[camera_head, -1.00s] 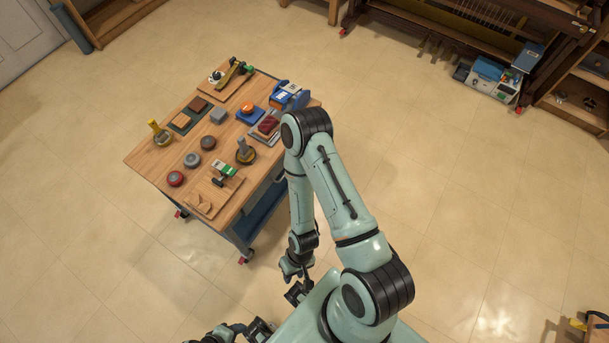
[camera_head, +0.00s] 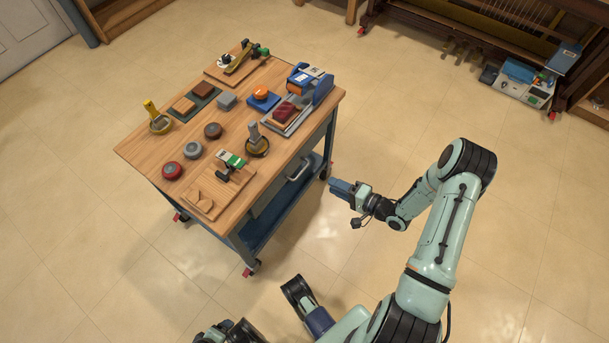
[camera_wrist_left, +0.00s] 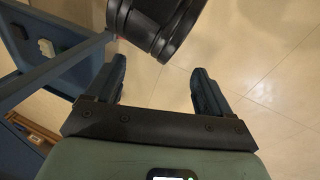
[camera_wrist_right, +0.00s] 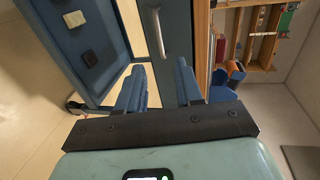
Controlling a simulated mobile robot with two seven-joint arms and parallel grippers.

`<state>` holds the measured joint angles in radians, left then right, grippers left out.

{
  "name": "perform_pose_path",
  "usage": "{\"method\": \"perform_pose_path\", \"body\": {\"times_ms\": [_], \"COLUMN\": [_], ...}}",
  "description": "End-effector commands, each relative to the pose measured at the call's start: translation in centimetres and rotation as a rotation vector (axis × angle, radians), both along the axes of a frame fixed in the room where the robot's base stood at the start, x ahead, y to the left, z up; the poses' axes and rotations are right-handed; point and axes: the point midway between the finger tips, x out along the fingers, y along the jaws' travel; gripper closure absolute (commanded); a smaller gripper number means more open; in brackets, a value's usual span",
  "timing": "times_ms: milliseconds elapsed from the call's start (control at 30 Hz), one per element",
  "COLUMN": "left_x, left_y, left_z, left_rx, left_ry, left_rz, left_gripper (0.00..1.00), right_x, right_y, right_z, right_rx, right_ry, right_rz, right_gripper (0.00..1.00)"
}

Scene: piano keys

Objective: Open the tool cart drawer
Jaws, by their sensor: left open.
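The tool cart (camera_head: 140,150) has a wooden top, blue frame and lower shelf. Its drawer front, below the top on the right side, bears a metal handle (camera_head: 299,170); the drawer looks shut. In the right wrist view the handle (camera_wrist_right: 158,33) stands ahead of the fingers, beside the blue-grey drawer front (camera_wrist_right: 179,30). My right gripper (camera_head: 342,188) is right of the handle, apart from it; its fingers (camera_wrist_right: 160,66) are open and empty. My left gripper (camera_wrist_left: 158,68) is open and empty, with a black joint of mine ahead; in the head view I cannot make it out clearly.
The cart top holds several things: pucks (camera_head: 172,171), a blue tape dispenser (camera_head: 318,88) and a wooden board (camera_head: 205,195). Open tiled floor surrounds the cart; a piano frame (camera_head: 500,20) stands at the back right.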

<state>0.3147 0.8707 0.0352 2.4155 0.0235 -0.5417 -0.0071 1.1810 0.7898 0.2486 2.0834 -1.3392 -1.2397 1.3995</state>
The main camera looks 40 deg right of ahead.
Motion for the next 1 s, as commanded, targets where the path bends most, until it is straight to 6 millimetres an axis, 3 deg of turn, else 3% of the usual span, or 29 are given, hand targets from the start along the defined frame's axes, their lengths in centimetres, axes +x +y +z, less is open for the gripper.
{"method": "perform_pose_path", "body": {"times_ms": [500, 700, 1000], "left_x": [3.7, 3.7, 3.7], "left_y": [2.0, 2.3, 2.3], "left_z": [-2.7, -3.3, -3.4], "left_rx": [0.049, 0.054, 0.055], "left_ry": [-0.096, -0.093, -0.092], "left_rz": [0.041, 0.045, 0.046], "left_gripper": [0.18, 0.18, 0.18], "right_x": [9.5, 11.2, 11.4], "right_y": [2.9, 3.4, 3.4], "right_z": [-2.2, -2.5, -2.5], "right_rx": [0.000, -0.001, 0.000], "right_ry": [0.002, 0.003, 0.003], "right_rz": [0.002, 0.000, -0.001], "right_gripper": [0.64, 0.64, 0.64]}}
